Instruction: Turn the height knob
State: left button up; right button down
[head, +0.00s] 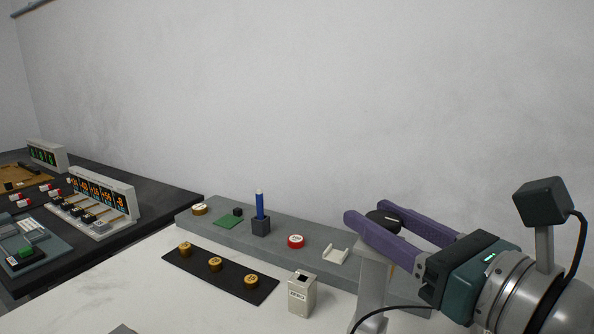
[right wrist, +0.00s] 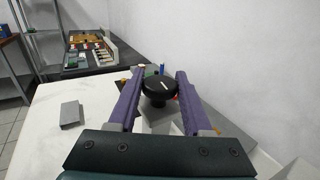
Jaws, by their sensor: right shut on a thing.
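The height knob (head: 384,218) is a round black knob with a white line, on top of a light grey post (head: 371,275) at the right in the head view. My right gripper (head: 368,212) has its two purple fingers on either side of the knob and is shut on it. In the right wrist view the knob (right wrist: 158,89) sits between the fingers, with its white mark tilted. My left gripper is in neither view.
A black mat (head: 233,276) holds brass discs. A ZERO box (head: 301,293) stands left of the post.

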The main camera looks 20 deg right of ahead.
jog(key=shift+m+h+p, duration=0.5)
jog(key=shift+m+h, duration=0.3)
jog(key=shift+h, duration=0.4)
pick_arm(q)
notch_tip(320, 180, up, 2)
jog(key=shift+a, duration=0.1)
pick_arm(e)
jog(key=shift+c, duration=1.8)
grip_release()
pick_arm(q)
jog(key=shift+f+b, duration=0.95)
pick_arm(e)
jog(key=s, duration=1)
jog(key=shift+d, duration=0.25)
jog(key=shift+w, duration=0.1)
